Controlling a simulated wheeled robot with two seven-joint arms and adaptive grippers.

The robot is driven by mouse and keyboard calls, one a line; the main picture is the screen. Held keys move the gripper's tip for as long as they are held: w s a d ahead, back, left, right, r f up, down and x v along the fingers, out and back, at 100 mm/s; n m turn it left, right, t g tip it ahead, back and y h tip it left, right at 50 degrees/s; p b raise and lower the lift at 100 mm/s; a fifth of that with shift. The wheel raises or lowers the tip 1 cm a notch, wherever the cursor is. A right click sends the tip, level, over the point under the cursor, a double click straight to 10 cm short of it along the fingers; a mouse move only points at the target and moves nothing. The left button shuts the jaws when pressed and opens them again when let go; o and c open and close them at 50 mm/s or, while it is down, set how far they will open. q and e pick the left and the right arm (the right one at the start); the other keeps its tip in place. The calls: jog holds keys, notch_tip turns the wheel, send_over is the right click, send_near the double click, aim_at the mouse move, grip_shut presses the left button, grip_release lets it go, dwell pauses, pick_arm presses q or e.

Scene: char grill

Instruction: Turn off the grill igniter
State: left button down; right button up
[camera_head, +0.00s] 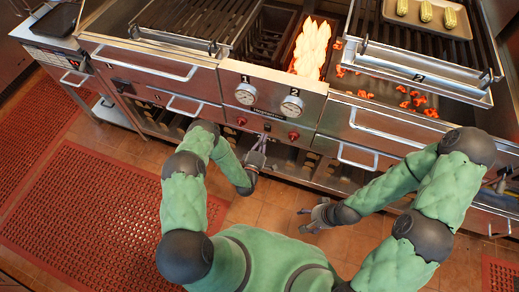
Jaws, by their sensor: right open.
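The char grill has a steel front panel (270,92) with two round gauges under the numbers 1 and 2. Below them are a left red knob (240,121) and a right red knob (293,135). A small dark control (267,127) sits between the knobs; I cannot tell its setting. Flames (311,48) rise behind the panel. My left gripper (262,145) is just below this small control, pointing up at the panel; whether it touches anything is unclear, and its jaws are too small to judge. My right gripper (306,219) is open and empty, low over the floor and apart from the grill.
Glowing coals (405,97) lie under the right grate. A tray (459,31) with several corn cobs rests on that grate. Long handles (148,66) stick out from the grill front. Red mats (95,195) cover the floor at left. Floor between my arms is clear.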

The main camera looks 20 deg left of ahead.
aim_at(268, 127)
pick_arm(q)
jog(key=shift+w+r, duration=0.2)
jog(key=shift+w, duration=1.35)
pick_arm(e)
jog(key=shift+f, duration=0.2)
pick_arm(q)
jog(key=shift+w+r, duration=0.1)
